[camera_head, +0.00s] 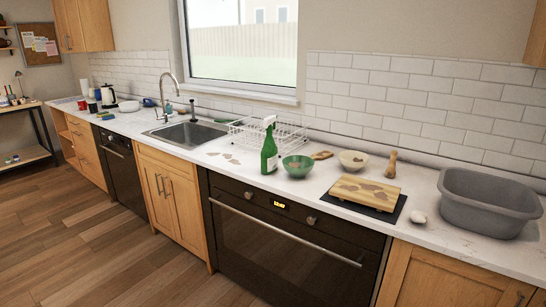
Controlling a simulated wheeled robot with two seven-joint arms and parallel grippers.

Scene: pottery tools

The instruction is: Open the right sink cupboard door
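The sink cupboard is a light wooden unit under the counter, below the sink (189,134). Its right door (186,214) looks shut, flush with the front, and has an upright metal handle (168,187) near its left edge. The left door (149,183) also looks shut, with its handle (158,184) close beside the other one. The floor in front of the doors is clear. Neither of my grippers is in view.
A black dishwasher (120,168) stands left of the cupboard and a black oven (275,245) right of it, with a long bar handle (285,232). The counter holds a dish rack (262,134), green spray bottle (269,152), bowls and a grey tub (487,205). Wooden floor (100,245) is free.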

